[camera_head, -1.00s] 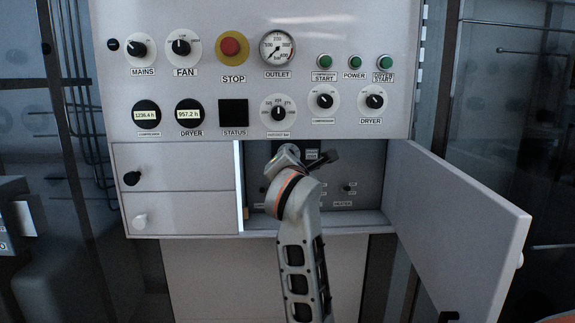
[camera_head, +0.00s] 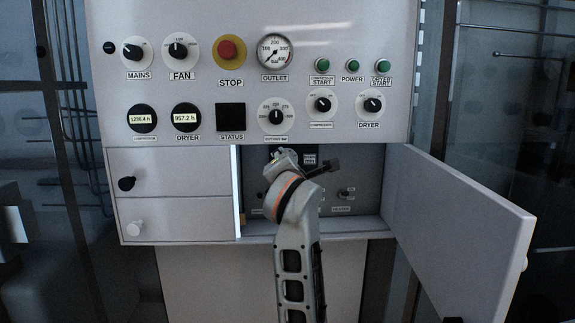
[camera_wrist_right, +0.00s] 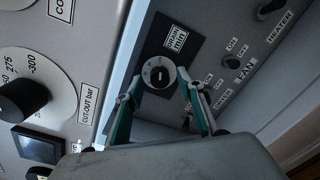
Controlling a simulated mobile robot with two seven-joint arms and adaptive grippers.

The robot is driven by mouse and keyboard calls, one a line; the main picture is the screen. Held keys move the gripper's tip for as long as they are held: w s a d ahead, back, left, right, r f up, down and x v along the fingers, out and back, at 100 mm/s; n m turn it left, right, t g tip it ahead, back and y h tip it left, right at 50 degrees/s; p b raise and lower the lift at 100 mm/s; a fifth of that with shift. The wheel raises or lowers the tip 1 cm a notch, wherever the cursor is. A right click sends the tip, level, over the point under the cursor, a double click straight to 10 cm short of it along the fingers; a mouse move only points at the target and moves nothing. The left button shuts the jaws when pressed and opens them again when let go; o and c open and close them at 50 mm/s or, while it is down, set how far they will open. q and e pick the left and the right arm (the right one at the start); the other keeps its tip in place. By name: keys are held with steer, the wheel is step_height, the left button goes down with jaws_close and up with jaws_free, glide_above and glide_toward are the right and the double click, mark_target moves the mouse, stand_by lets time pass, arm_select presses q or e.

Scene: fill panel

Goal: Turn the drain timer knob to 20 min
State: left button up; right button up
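The drain timer knob (camera_wrist_right: 160,77) shows in the right wrist view as a small dark centre on a round pale dial, on a black plate with a "min" label (camera_wrist_right: 176,39). Its setting is too small to read. My right gripper (camera_wrist_right: 162,83) has its two teal fingers spread, one on each side of the dial, with the tips close to its rim. I cannot tell whether they touch it. In the head view my right arm reaches up into the open compartment (camera_head: 360,215) and hides the knob. My left gripper is not in view.
The compartment door (camera_head: 460,225) stands open to the right. A bright vertical edge (camera_head: 237,190) bounds the opening on the left. Heater and fan switches (camera_wrist_right: 232,62) sit beside the timer. Above are dials, buttons and a red stop button (camera_head: 229,49).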

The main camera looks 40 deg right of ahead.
steer(key=v, duration=0.7)
steer(key=shift+s, duration=0.2)
steer(key=shift+a, duration=0.15)
stand_by(0.5)
